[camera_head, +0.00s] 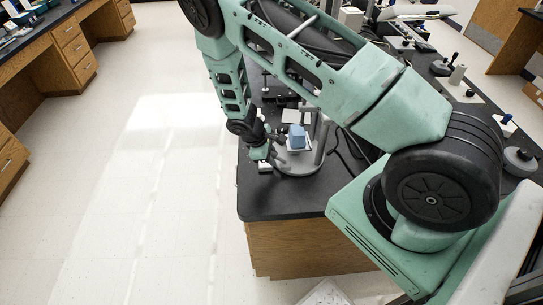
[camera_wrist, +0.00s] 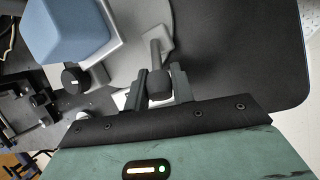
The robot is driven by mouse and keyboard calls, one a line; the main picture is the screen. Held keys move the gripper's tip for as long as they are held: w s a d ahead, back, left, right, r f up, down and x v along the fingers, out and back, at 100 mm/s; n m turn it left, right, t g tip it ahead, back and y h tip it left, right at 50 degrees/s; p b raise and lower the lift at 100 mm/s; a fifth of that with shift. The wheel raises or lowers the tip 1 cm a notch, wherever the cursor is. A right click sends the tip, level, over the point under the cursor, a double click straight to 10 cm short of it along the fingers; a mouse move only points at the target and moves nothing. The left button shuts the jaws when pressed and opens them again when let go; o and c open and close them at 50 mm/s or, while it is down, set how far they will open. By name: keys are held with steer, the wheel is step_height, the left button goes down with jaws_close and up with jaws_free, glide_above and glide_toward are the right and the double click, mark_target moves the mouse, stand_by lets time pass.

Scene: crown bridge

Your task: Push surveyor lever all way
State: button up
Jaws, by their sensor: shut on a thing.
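The surveyor (camera_head: 302,165) stands on the black bench top, with a round grey base and a blue block (camera_head: 297,137) on its small table. The blue block (camera_wrist: 72,32) is large at the upper left of the wrist view. The surveyor lever (camera_wrist: 155,52) is a short grey rod with a dark knob, extending from the round base. My gripper (camera_wrist: 160,84) has its fingers on either side of the knob and is shut on it. In the head view my gripper (camera_head: 266,150) is at the surveyor's left side, and the lever cannot be made out there.
The bench top (camera_head: 273,200) is clear in front of the surveyor, up to its rounded corner. A black round knob (camera_wrist: 76,78) sits below the blue block. Dark equipment (camera_wrist: 25,110) is at the left of the wrist view. Open floor (camera_head: 150,200) lies left of the bench.

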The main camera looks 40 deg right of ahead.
steer(key=shift+s+d+r+t+y, duration=0.25)
steer(key=shift+d+r+t+y, duration=0.25)
steer(key=shift+y, duration=0.5)
steer(key=shift+s+d+r+t+y, duration=0.15)
steer(key=shift+d+r+t+y, duration=0.1)
steer(key=shift+t+y, duration=0.25)
steer(key=shift+s+d+r+t+y, duration=0.2)
steer(key=shift+t+y, duration=0.1)
steer(key=shift+y, duration=0.3)
steer(key=shift+s+d+r+m+t+y, duration=0.15)
steer(key=shift+s+d+t+y, duration=0.2)
steer(key=shift+t+y, duration=0.4)
steer(key=shift+s+d+r+m+t+y, duration=0.15)
steer(key=shift+d+t+y, duration=0.3)
steer(key=shift+y, duration=0.5)
steer(key=o, duration=1)
steer(key=p+v, duration=0.4)
steer(key=v, duration=1.3)
steer(key=shift+s, duration=0.2)
